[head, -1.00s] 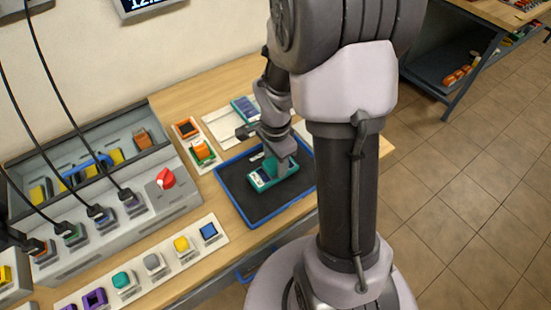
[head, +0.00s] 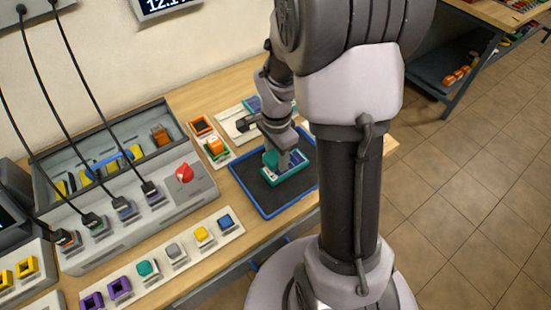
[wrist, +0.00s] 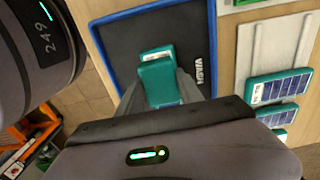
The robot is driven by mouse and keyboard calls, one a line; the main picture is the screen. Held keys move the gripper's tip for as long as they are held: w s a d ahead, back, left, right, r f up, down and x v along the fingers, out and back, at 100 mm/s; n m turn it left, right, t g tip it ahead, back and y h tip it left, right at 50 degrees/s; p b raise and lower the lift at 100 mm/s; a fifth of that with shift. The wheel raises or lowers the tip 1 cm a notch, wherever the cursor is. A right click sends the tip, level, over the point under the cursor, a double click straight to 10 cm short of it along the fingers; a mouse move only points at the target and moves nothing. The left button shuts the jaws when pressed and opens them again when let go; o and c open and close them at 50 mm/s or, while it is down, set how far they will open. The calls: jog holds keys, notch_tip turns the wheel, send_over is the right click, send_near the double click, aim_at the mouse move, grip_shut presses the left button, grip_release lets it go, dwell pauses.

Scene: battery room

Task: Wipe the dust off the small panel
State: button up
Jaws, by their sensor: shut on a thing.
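My gripper (wrist: 168,98) is shut on a small teal block (wrist: 160,85), possibly a wiping pad. It is over the dark wash tray (head: 256,196) with a blue rim, seen in the wrist view too (wrist: 112,36). A teal-framed small panel lies on the tray under the block; its end with a white label (wrist: 156,53) shows in the wrist view. In the head view the panel (head: 293,170) is partly covered by my gripper (head: 283,158). I cannot tell whether the block touches the panel, nor how dusty its face is.
More teal-framed panels (wrist: 277,87) lie on a white rack to the right in the wrist view. A grey console with a red knob (head: 184,173) and cables stands left of the tray. A strip of coloured buttons (head: 174,252) runs along the front edge.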

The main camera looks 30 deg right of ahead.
jog(key=shift+r+p, duration=1.5)
jog(key=shift+r, duration=0.6)
